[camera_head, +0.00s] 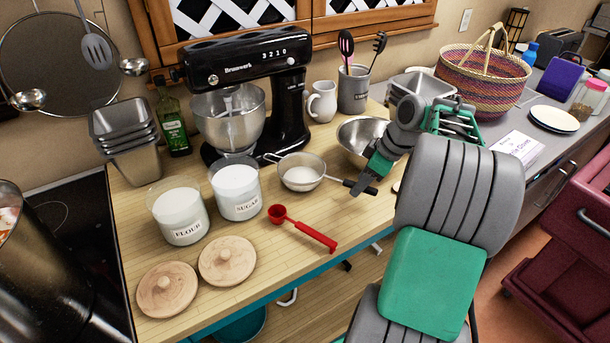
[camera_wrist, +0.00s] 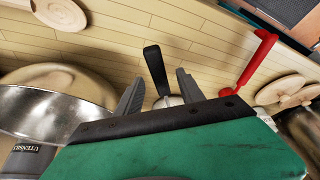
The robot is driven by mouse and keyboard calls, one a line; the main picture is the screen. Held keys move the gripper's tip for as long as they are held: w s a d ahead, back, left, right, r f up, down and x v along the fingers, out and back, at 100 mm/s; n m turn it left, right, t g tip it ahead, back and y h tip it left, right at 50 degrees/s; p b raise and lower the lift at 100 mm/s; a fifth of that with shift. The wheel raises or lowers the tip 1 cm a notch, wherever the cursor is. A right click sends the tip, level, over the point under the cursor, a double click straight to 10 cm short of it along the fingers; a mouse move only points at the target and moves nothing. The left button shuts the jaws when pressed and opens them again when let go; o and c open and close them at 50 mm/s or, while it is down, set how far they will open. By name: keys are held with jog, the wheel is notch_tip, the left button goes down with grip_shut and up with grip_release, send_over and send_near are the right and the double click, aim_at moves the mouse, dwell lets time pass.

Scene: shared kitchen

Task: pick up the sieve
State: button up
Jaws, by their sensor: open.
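The sieve (camera_head: 301,176) is a small metal mesh bowl with a long black handle. It rests on the wooden worktop in front of the stand mixer, its handle pointing right in the head view. My gripper (camera_head: 362,188) is at the handle's end. In the wrist view, my gripper (camera_wrist: 161,76) is open, with one finger on each side of the black handle (camera_wrist: 155,68) and visible gaps between. The sieve's bowl is mostly hidden behind my gripper there. I cannot tell the exact height of the fingers relative to the handle.
A steel bowl (camera_head: 358,138) stands close behind my gripper. Sugar (camera_head: 238,205) and flour (camera_head: 180,228) jars stand left of the sieve. A red measuring scoop (camera_head: 303,229) lies in front, with wooden lids (camera_head: 228,261) nearby. The mixer (camera_head: 290,112) stands behind.

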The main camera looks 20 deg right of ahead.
jog(key=x, duration=0.2)
jog(key=shift+w+f, duration=0.1)
jog(key=shift+f, duration=0.15)
jog(key=shift+c, duration=0.4)
grip_shut()
dwell(0.8)
